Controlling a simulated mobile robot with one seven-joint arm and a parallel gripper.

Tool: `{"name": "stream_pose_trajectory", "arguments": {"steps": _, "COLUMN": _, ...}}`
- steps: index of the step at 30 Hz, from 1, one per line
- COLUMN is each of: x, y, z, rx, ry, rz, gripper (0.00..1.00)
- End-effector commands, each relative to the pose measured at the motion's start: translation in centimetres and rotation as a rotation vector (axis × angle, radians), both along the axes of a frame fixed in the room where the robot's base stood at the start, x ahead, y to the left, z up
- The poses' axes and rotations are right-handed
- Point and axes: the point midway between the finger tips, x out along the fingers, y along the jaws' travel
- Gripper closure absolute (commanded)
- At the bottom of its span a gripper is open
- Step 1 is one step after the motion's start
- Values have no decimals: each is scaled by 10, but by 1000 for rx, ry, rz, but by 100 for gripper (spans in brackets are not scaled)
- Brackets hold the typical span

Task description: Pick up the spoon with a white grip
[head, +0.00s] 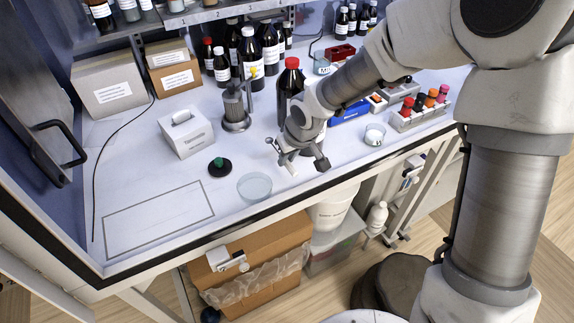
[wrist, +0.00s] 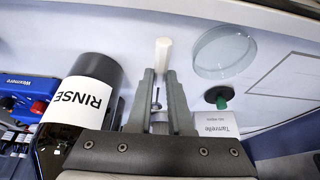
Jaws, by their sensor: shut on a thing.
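The spoon's white grip (wrist: 163,52) points away from my gripper (wrist: 160,76) in the wrist view. The jaws are shut on the spoon, and part of a thin metal stem shows between the fingers. In the head view the white grip (head: 291,168) shows as a short pale bar below my gripper (head: 284,156), over the front part of the white worktop. I cannot tell whether the spoon touches the worktop.
A clear round dish (head: 254,187) lies left of my gripper, with a green-knobbed black disc (head: 220,167) and a tissue box (head: 187,134) beyond. A dark red-capped bottle (head: 290,88) stands close behind my gripper. The outlined area (head: 155,217) at front left is bare.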

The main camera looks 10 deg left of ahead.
Motion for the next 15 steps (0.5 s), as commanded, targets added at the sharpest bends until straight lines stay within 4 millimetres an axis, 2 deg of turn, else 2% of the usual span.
{"name": "stream_pose_trajectory", "arguments": {"steps": 3, "x": -8, "y": -21, "z": 11, "rx": -2, "ry": 2, "rz": -8, "gripper": 100}}
{"name": "stream_pose_trajectory", "arguments": {"steps": 15, "x": -32, "y": -70, "z": 45, "rx": -3, "ry": 3, "rz": -8, "gripper": 100}}
